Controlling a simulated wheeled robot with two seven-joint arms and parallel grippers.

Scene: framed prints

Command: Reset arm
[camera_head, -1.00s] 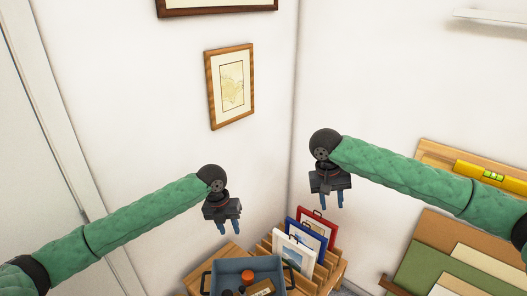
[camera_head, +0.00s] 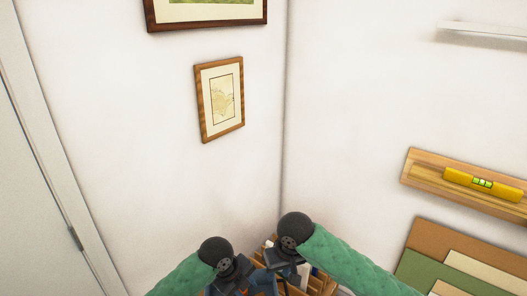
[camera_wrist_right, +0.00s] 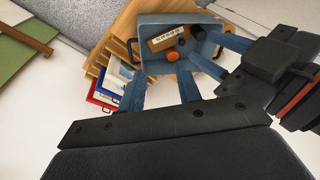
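My right gripper (camera_head: 293,284) hangs low in the head view, just right of my left gripper (camera_head: 243,290). In the right wrist view the two blue fingers of my right gripper (camera_wrist_right: 161,82) stand apart with nothing between them. My left gripper (camera_wrist_right: 212,52) also shows there, close on the right, its blue fingers apart and empty. Both are above a blue-grey bin (camera_wrist_right: 148,67), which holds an orange-capped item (camera_wrist_right: 168,54) and a labelled brown box (camera_wrist_right: 165,38). The dark gripper body hides the lower part of the wrist view.
A wooden rack (camera_wrist_right: 121,28) holds framed prints (camera_wrist_right: 105,88) beside the bin. Two framed prints hang on the left wall, one small (camera_head: 220,98), one higher (camera_head: 207,10). A wooden ledge (camera_head: 420,171) with a yellow level (camera_head: 465,180) and a white shelf (camera_head: 485,31) are at right.

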